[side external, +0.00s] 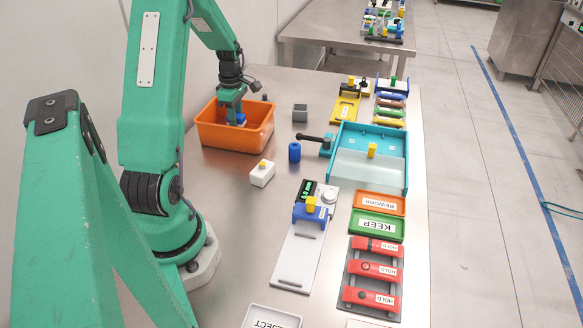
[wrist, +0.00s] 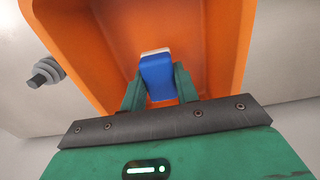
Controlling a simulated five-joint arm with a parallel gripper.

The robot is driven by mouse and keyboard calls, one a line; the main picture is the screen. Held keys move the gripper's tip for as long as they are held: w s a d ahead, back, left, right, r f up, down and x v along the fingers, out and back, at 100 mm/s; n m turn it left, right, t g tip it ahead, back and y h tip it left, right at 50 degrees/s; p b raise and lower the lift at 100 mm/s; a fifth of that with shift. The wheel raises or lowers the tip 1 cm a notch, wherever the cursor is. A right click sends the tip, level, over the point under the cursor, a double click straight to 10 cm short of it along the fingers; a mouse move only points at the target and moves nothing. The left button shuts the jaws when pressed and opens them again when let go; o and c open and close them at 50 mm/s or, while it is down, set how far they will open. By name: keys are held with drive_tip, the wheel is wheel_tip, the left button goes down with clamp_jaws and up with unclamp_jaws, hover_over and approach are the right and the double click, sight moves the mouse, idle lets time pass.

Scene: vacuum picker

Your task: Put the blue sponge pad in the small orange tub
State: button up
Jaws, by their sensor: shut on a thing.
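The small orange tub (side external: 250,138) stands on the steel table near my arm, and its orange inside fills much of the wrist view (wrist: 112,40). My gripper (side external: 236,118) reaches down into the tub's opening. In the wrist view my gripper (wrist: 160,88) is shut on the blue sponge pad (wrist: 158,78), with one green finger on each side. The pad has a pale edge at its far end. The pad also shows as a small blue patch in the side view (side external: 241,119), within the tub's outline. I cannot tell whether it touches the tub floor.
A grey block (side external: 300,113), a blue cylinder (side external: 294,152) and a white box with a yellow button (side external: 262,174) stand right of the tub. A teal tray (side external: 404,160) is farther right. A grey knobbed part (wrist: 46,72) lies just outside the tub.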

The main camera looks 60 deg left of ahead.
drive_tip(key=shift+f, duration=0.1)
drive_tip(key=shift+f, duration=1.9)
drive_tip(key=shift+f, duration=0.15)
drive_tip(key=o, duration=0.9)
drive_tip(key=shift+o, duration=0.2)
wheel_tip(320, 180, up, 12)
drive_tip(key=shift+r, duration=0.15)
drive_tip(key=shift+d, duration=0.1)
